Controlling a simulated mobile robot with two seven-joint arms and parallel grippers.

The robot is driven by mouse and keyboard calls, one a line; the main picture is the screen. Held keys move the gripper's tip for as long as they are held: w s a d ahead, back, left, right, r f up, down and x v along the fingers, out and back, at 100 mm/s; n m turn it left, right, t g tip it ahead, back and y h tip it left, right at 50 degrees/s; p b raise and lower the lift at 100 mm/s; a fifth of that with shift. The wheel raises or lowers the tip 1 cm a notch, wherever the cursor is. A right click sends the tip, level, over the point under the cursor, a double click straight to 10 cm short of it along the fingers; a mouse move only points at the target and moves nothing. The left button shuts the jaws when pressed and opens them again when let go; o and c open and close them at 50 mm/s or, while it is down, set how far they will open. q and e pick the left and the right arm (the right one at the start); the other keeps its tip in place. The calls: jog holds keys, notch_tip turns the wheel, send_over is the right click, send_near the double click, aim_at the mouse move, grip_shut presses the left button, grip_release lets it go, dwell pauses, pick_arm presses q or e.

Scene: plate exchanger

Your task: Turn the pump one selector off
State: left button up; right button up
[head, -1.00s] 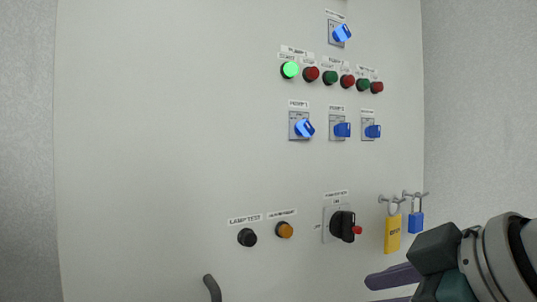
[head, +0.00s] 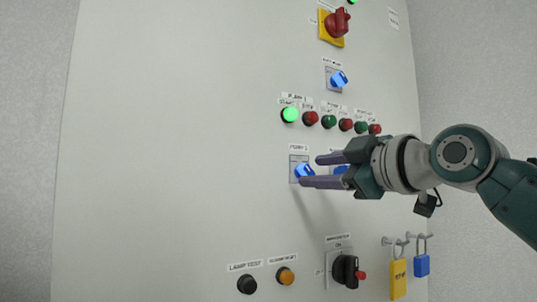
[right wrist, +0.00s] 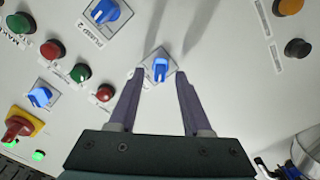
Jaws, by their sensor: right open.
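The pump one selector (head: 303,170) is a blue knob on a grey square plate, left end of a row of selectors, under its label. Its handle is tilted to one side in the head view. My right gripper (head: 309,170) comes in from the right, open and empty, with its tips near that knob. In the right wrist view the selector (right wrist: 160,68) shows between the two open fingertips (right wrist: 161,73); I cannot tell whether they touch it. The pump 2 selector (head: 341,170) is partly covered by the fingers, and the third selector is hidden. My left gripper is out of view.
Above are a lit green button (head: 289,115) with other red and green buttons, a blue selector (head: 338,79) and a red-yellow switch (head: 337,23). Below are black (head: 247,284) and orange (head: 285,276) buttons, a black rotary switch (head: 345,270) and hanging padlocks (head: 398,278). The left panel is bare.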

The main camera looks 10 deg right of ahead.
jog(key=shift+p+x, duration=0.4)
jog(key=shift+x, duration=0.7)
grip_shut()
